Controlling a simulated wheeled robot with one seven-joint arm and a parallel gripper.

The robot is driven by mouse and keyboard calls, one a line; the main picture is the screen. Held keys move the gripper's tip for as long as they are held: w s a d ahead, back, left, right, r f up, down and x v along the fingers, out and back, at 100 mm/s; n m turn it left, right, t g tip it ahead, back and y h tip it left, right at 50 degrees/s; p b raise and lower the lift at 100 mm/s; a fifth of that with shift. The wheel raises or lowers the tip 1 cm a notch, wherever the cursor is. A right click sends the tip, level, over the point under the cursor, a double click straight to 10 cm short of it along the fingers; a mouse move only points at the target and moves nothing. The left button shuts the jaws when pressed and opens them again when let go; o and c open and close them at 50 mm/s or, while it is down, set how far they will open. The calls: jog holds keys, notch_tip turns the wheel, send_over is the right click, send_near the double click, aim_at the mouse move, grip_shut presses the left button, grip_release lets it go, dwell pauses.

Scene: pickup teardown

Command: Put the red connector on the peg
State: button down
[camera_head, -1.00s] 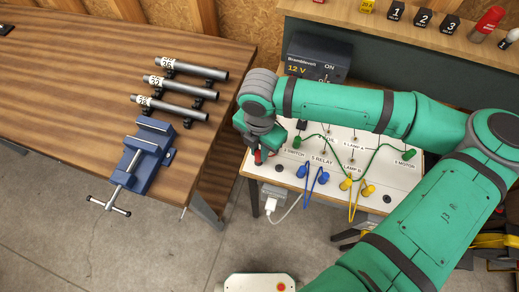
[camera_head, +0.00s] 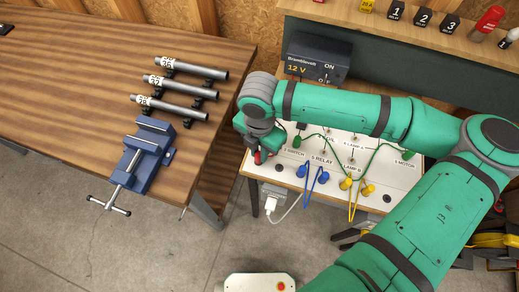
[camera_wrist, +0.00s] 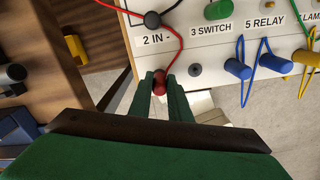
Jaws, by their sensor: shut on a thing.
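In the wrist view, my gripper (camera_wrist: 161,88) has its two green fingers closed around the red connector (camera_wrist: 159,81), near the lower left edge of the white board (camera_wrist: 205,50). A red wire runs up from the connector past the "2 IN" label. In the head view, the red connector (camera_head: 258,157) shows as a small red patch under my gripper (camera_head: 262,153), at the board's left edge. A dark round fitting (camera_wrist: 195,70) sits on the board just right of the connector and apart from it. I cannot tell whether that is the peg, or whether the connector touches anything.
Blue connectors (camera_wrist: 237,68) and yellow ones (camera_head: 346,184) with looped wires stand right of my gripper. A black knob (camera_wrist: 152,19) lies above. A white plug (camera_head: 271,204) hangs at the board's front edge. A wooden bench with a blue vise (camera_head: 143,158) is left.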

jog(key=shift+f, duration=0.5)
jog(key=c, duration=1.6)
grip_release()
jog(key=shift+o, duration=0.2)
jog(key=shift+r, duration=0.15)
